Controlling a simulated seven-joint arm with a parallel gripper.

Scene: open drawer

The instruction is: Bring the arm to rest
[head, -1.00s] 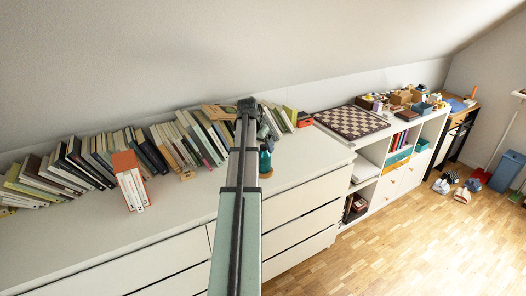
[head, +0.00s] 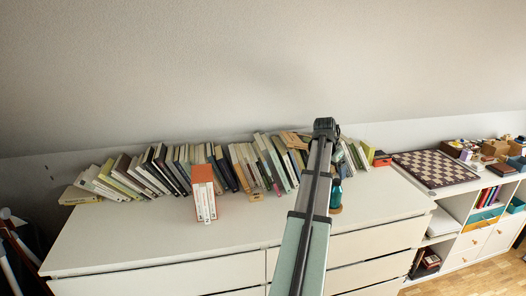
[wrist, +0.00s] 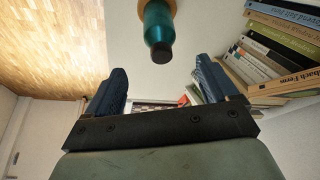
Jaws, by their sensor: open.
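My gripper (wrist: 160,88) shows in the wrist view with its two dark blue fingers wide apart and nothing between them. A teal bottle-like object (wrist: 157,28) with a dark end and a wooden base is beyond the fingers, apart from them. In the head view my arm (head: 308,215) reaches out over the white dresser (head: 130,245). There the teal object (head: 336,192) stands on the dresser top just right of the arm, partly hidden by it. The fingers cannot be made out in the head view.
A long row of leaning books (head: 155,170) stands along the wall at the back of the dresser. An orange and white book set (head: 204,195) stands in front of it. A chessboard (head: 436,168) lies on the shelf unit at right. The dresser top's front left is clear.

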